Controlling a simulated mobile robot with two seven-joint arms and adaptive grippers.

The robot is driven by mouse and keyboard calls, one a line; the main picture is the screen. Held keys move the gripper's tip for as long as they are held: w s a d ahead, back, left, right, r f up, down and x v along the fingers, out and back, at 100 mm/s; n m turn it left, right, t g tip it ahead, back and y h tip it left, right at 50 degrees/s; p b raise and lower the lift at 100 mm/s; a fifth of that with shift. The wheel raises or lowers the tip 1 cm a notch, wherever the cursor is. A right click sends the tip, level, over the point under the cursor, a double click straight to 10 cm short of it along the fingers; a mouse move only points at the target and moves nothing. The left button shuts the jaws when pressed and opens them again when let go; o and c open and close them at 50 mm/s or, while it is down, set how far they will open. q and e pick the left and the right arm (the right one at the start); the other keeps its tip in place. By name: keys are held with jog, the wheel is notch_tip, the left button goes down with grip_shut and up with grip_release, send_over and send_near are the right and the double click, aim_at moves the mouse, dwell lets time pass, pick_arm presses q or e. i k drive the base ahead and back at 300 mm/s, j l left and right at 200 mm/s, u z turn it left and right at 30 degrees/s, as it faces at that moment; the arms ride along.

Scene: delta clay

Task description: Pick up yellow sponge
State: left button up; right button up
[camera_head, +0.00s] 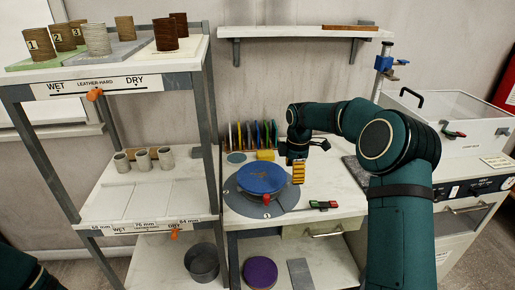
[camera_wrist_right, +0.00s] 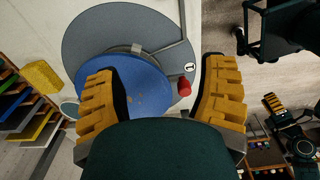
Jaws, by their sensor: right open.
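The yellow sponge (camera_head: 265,155) is a small block on the worktop behind the blue round wheel, in front of a rack of coloured upright slats. In the right wrist view the sponge (camera_wrist_right: 42,77) lies left of my fingers, outside the gap between them. My right gripper (camera_head: 298,172) is open and empty, pointing down at the right side of the blue disc. Its two yellow ridged fingers (camera_wrist_right: 160,85) stand wide apart over the disc. Part of my left arm shows at the lower left of the head view; a small yellow-and-black gripper-like part (camera_wrist_right: 274,104) shows in the wrist view, its opening unclear.
The blue disc (camera_head: 261,177) sits on a grey round base. The slat rack (camera_head: 250,135) stands close behind the sponge. A shelf unit (camera_head: 150,205) with cups borders the left.

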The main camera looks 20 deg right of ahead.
aim_at(266, 156)
jog(key=i, duration=0.95)
